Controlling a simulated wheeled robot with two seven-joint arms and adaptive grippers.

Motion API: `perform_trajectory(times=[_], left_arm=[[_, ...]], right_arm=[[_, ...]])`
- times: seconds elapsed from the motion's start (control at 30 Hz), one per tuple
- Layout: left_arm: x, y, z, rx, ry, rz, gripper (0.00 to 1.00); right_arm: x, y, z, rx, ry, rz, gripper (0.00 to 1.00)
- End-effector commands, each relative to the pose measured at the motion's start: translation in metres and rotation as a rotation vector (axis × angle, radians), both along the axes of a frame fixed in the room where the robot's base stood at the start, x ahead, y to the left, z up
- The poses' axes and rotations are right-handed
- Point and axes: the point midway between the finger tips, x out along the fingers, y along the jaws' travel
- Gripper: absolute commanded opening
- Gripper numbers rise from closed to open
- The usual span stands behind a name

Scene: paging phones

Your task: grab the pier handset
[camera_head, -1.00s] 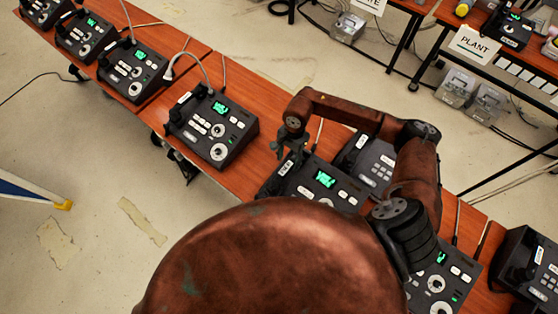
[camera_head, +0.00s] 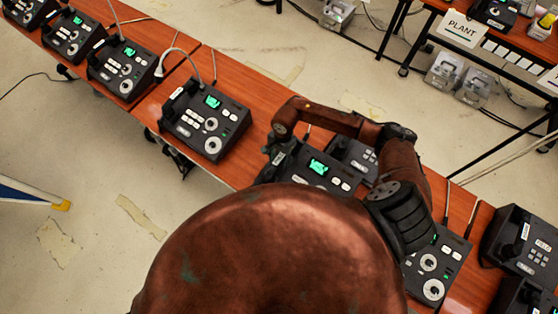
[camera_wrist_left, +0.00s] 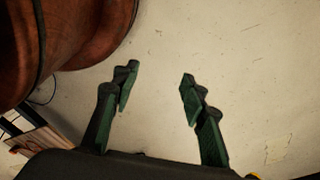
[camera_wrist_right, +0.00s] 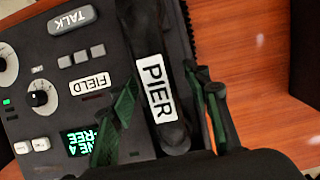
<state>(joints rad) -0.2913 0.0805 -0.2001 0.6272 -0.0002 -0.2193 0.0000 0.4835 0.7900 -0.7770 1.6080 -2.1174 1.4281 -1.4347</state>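The pier handset (camera_wrist_right: 157,88) is a black bar with a white PIER label. In the right wrist view it lies along the side of its dark paging phone (camera_wrist_right: 75,75), which also shows in the head view (camera_head: 325,174). My right gripper (camera_wrist_right: 163,82) is open, with its green fingers on either side of the handset. Narrow gaps seem to show between the fingers and the handset. In the head view my right gripper (camera_head: 275,152) is low at that phone's left end, partly hidden. My left gripper (camera_wrist_left: 157,80) is open and empty above the bare floor.
A similar phone (camera_head: 205,120) with a curved microphone stands on the orange-brown table (camera_head: 240,85) to the left. More phones stand further left and at the right end. My own large copper body part hides the lower middle of the head view.

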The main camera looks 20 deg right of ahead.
Motion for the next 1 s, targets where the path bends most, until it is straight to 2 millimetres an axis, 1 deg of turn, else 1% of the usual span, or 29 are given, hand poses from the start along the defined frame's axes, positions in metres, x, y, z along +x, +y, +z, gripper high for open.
perform_trajectory(times=[0.03, 0.07, 0.33, 0.6, 1.0], left_arm=[[-0.001, 0.000, 0.000, 0.000, 0.002, 0.000, 0.40], [-0.002, 0.000, 0.000, 0.000, 0.003, 0.000, 0.40], [-0.016, 0.001, -0.001, 0.001, 0.020, 0.004, 0.40], [-0.016, 0.001, -0.001, 0.001, 0.021, 0.004, 0.40], [-0.012, 0.000, -0.002, 0.001, 0.016, 0.003, 0.40]], right_arm=[[0.000, 0.000, 0.000, 0.000, 0.000, 0.000, 0.39], [0.000, 0.000, 0.000, 0.000, 0.000, 0.000, 0.37], [0.000, 0.000, 0.000, 0.000, 0.000, -0.001, 0.18], [0.000, -0.001, 0.000, 0.000, 0.000, -0.001, 0.00], [0.001, 0.000, 0.003, 0.001, -0.002, 0.000, 0.00]])
